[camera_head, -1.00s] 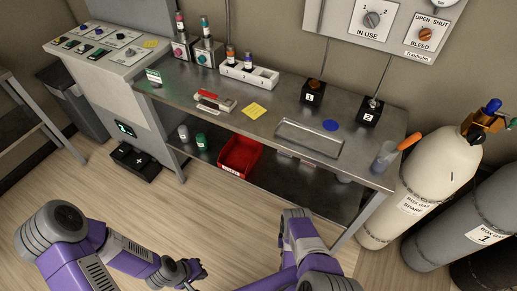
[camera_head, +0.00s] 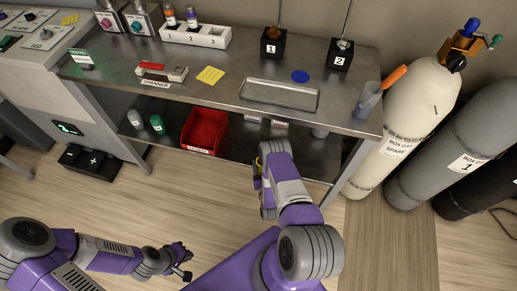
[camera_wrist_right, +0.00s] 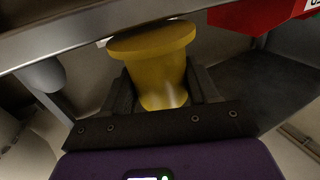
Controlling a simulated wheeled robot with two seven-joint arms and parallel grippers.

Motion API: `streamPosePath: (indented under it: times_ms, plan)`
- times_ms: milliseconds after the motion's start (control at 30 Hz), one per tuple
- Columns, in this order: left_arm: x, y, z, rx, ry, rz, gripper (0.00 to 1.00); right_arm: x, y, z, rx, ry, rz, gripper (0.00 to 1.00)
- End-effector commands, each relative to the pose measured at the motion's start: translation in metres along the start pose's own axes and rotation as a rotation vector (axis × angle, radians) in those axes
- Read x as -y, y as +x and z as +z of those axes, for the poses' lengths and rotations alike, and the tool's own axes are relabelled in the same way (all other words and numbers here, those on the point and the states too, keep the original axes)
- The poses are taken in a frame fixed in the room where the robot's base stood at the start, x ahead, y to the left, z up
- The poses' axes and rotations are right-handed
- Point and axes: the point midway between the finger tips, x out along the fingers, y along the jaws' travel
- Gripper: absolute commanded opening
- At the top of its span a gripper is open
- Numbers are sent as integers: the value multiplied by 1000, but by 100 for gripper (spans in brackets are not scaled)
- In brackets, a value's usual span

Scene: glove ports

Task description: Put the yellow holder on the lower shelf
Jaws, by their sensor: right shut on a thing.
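The yellow holder (camera_wrist_right: 155,65) is a flanged, spool-like piece between the two dark fingers of my right gripper (camera_wrist_right: 163,88) in the right wrist view. The gripper is shut on it. In the head view my right arm reaches to the front edge of the lower shelf (camera_head: 240,142), and its wrist hides nearly all of the holder. The shelf also shows in the right wrist view (camera_wrist_right: 280,90), beyond and to the right of the holder. My left gripper (camera_head: 184,264) is empty and open over the floor, well in front of the bench.
A red bin (camera_head: 205,131), a green-topped jar (camera_head: 157,124) and a grey jar (camera_head: 135,119) stand on the shelf left of my right arm. The bench top (camera_head: 215,95) overhangs the shelf. Gas cylinders (camera_head: 412,110) stand to the right.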

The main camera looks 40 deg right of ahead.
Motion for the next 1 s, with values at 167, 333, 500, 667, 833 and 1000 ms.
streamPosePath:
  times_ms: [167,333,500,667,833,1000]
  plan:
    - [8,20,-1,0,0,0,0,0,38,1,-7,0,1,29]
    - [10,27,-1,0,0,0,0,0,66,1,-2,-1,0,29]
    - [11,30,-2,0,0,0,0,0,78,0,-2,0,0,29]
    - [15,40,-2,0,0,0,0,0,105,1,-4,0,0,29]
    - [17,47,-2,0,0,0,0,0,110,4,3,0,0,29]
    - [17,45,-2,0,0,0,0,0,110,2,1,0,0,29]
